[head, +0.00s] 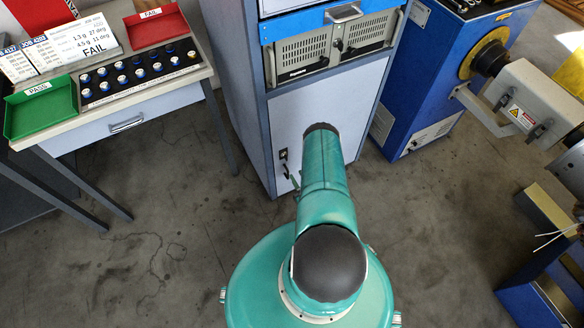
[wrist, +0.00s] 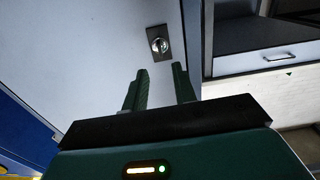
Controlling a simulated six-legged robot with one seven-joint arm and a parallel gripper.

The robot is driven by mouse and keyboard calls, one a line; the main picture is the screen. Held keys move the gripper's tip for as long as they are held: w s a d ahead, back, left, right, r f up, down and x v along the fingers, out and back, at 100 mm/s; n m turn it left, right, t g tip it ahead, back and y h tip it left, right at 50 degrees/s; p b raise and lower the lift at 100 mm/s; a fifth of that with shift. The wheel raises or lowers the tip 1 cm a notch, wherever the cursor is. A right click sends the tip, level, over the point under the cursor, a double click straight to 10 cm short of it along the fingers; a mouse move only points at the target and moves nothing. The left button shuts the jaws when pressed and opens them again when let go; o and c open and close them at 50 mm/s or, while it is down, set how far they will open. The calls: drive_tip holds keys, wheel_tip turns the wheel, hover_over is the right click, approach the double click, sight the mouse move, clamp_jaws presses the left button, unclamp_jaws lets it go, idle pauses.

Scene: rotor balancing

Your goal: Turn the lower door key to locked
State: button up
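The lower door (head: 302,122) of the grey-blue cabinet is closed. Its lock is a small dark plate (head: 283,154) near the door's left edge in the head view. In the wrist view the lower door key (wrist: 159,44) is a small bright metal piece on that dark plate, just beyond my fingertips. I cannot make out which way it is turned. My gripper (wrist: 159,70) is open, its two green fingers apart with nothing between them. The key lies roughly in line with the gap, and the fingers look short of it. In the head view my arm hides most of the gripper.
A table (head: 120,119) with a green PASS tray (head: 40,106), a red FAIL tray (head: 157,27) and a rack of small parts (head: 137,72) stands left. A blue machine (head: 424,75) stands right of the cabinet. Open concrete floor lies around the cabinet's base.

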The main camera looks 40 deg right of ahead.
drive_tip(key=v, duration=0.4)
drive_tip(key=shift+s+a, duration=0.1)
drive_tip(key=shift+s, duration=0.2)
idle(0.3)
